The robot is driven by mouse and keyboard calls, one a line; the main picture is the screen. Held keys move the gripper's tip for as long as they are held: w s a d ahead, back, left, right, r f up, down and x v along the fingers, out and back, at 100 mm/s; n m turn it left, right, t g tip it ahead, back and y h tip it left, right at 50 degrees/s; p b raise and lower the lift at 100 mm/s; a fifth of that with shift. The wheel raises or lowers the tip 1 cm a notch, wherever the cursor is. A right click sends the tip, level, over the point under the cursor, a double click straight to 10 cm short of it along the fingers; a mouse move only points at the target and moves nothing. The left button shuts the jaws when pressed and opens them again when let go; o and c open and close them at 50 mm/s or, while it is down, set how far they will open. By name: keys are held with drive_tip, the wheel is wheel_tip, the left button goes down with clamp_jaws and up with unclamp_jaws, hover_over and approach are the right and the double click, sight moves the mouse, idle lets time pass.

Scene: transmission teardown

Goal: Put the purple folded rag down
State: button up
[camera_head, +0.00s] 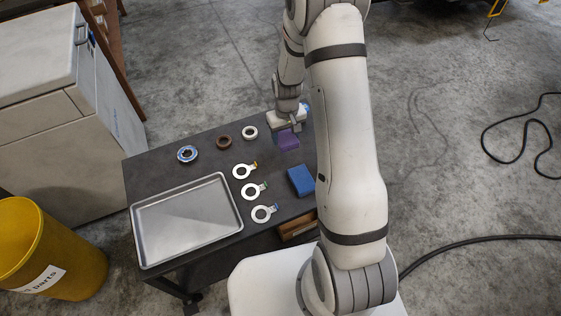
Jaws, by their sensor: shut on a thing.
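The purple folded rag (287,140) is at the far right part of the dark table (217,137). My gripper (287,127) is right above it and shut on it. The fingertips are small and partly hidden by the gripper body. I cannot tell whether the rag touches the table top or is slightly above it.
A blue folded cloth (301,180) lies nearer on the table. Several ring parts lie left of the rag, including a white ring (250,132), a brown ring (223,142) and a blue-silver ring (187,154). A metal tray (150,254) fills the near left. A yellow bin (80,262) stands left.

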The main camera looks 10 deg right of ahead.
sight(285, 134)
drive_tip(key=shift+w+r+n+b, duration=0.3)
drive_tip(key=shift+w+r+b, duration=0.2)
drive_tip(key=shift+r+b, duration=0.4)
wheel_tip(285, 134, down, 10)
drive_tip(key=shift+r+b, duration=0.1)
drive_tip(key=shift+b, duration=0.6)
drive_tip(key=o, duration=1)
drive_tip(key=shift+o, duration=0.2)
wheel_tip(285, 134, up, 12)
drive_tip(key=shift+r+p, duration=0.1)
drive_tip(key=shift+p, duration=0.75)
